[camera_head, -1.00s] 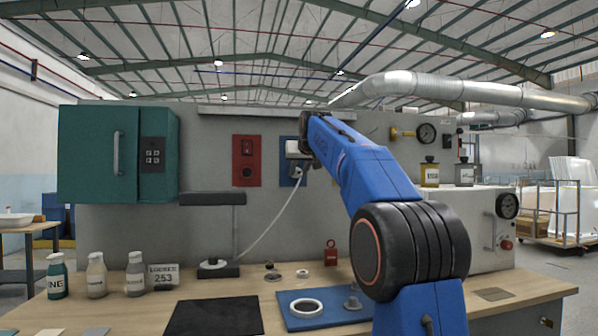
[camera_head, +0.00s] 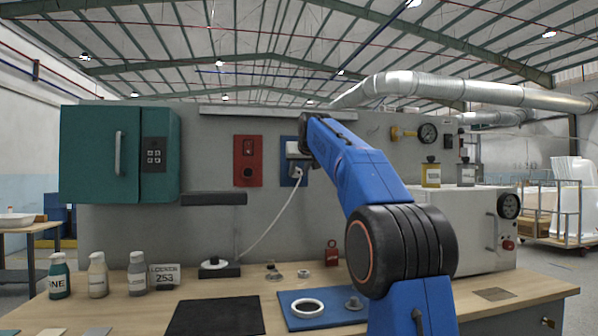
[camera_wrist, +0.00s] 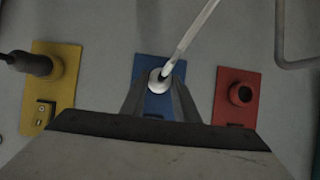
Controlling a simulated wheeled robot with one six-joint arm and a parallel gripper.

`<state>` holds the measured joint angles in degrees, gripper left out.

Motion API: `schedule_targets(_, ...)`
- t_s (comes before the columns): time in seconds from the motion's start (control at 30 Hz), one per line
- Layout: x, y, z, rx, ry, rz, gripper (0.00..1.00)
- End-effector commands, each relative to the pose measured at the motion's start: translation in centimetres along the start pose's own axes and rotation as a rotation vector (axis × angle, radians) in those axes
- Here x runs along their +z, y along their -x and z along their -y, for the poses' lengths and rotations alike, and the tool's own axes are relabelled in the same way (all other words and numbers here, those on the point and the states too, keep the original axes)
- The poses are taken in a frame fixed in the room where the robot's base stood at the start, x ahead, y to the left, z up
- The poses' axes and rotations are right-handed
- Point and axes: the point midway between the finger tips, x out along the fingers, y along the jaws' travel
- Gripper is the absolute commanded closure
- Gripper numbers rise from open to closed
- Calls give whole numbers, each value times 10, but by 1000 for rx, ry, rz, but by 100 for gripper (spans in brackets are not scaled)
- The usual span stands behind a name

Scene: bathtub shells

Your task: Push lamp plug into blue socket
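The white lamp plug (camera_head: 297,171) is at the blue socket (camera_head: 286,181) on the grey panel, its white cord running down left to the lamp base (camera_head: 219,268). In the wrist view the plug (camera_wrist: 159,80) sits in front of the blue socket plate (camera_wrist: 153,63), with the cord running up. My gripper (camera_wrist: 159,88) has its two grey fingers on either side of the plug, seemingly closed on it. The fingers and plug cover the socket hole, so I cannot tell how deep the plug sits.
A red socket (camera_head: 248,163) is left of the blue one; a yellow socket (camera_wrist: 62,80) with a dark plug shows in the wrist view. A dark shelf (camera_head: 213,198) juts out at left. Bottles (camera_head: 97,276), a black mat (camera_head: 215,316) and a blue mat (camera_head: 335,316) are on the bench.

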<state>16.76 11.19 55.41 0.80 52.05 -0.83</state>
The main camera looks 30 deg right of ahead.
Motion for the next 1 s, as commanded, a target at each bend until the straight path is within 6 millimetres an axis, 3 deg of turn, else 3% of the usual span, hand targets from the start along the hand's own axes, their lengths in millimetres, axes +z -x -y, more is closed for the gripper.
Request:
schedule_targets(0.03,0,0,0,0,0,0,59)
schedule_targets(0.07,0,0,0,0,0,0,52)
schedule_targets(0.47,0,6,0,0,0,0,52)
schedule_targets(0.67,0,34,0,0,0,-1,52)
schedule_targets(1.0,0,103,0,0,0,-2,52)
